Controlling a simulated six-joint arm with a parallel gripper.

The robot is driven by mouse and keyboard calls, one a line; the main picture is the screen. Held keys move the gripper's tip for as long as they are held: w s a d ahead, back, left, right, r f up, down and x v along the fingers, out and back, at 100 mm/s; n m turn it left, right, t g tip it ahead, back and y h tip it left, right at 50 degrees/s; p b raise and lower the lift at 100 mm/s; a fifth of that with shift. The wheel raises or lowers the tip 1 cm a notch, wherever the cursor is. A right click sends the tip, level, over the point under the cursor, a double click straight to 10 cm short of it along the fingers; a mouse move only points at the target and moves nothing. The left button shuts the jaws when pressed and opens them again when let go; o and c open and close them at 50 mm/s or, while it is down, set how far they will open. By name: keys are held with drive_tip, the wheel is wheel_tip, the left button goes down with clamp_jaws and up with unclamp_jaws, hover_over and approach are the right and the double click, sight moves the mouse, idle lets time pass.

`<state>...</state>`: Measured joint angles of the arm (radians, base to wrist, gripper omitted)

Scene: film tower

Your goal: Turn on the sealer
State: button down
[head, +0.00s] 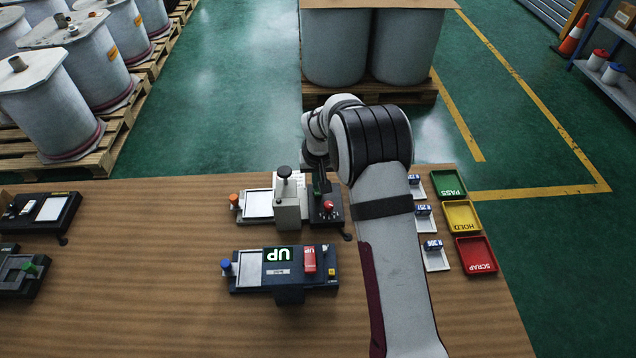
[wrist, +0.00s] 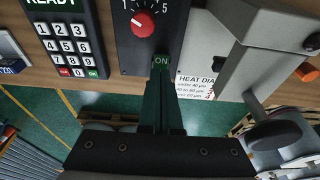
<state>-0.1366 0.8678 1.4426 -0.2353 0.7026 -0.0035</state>
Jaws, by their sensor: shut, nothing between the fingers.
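The sealer is a grey press (head: 289,212) with a black-knobbed lever and a dark control panel (head: 333,215) on its right. In the wrist view its grey body (wrist: 245,50) is at the right, and its panel (wrist: 137,50) carries a red dial (wrist: 143,23) numbered around the edge. A green ON switch (wrist: 162,61) sits below the dial. My gripper (wrist: 163,72) is shut and empty, its dark green fingertips right at the ON switch. I cannot tell whether they touch it. In the head view my gripper (head: 320,186) is over the panel, partly hidden by my arm.
A keypad with a READY display (wrist: 67,45) stands beside the panel in the wrist view. A heat dial card (wrist: 196,85) lies near the sealer. A blue device showing UP (head: 278,254) sits in front. PASS, HOLD and SCRAP trays (head: 461,230) are at the right.

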drive_tip(key=shift+r, duration=0.4)
drive_tip(key=s+v, duration=0.2)
drive_tip(key=v, duration=1.1)
drive_tip(key=shift+s+f, duration=0.3)
drive_tip(key=shift+f, duration=0.05)
drive_tip(key=s+d+r+m+g, duration=0.1)
drive_tip(key=s+r, duration=0.2)
drive_tip(key=s, duration=0.3)
drive_tip(key=s+d+r+m, duration=0.1)
drive_tip(key=s+d+r, duration=0.15)
drive_tip(key=s, duration=0.45)
drive_tip(key=s+m+g+y, duration=0.1)
drive_tip(key=s+m, duration=0.2)
drive_tip(key=s, duration=1.8)
drive_tip(key=shift+a+f+m+g+y, duration=0.3)
drive_tip(key=shift+f+g+y, duration=0.1)
drive_tip(key=shift+f, duration=0.1)
drive_tip(key=shift+w+d, duration=0.1)
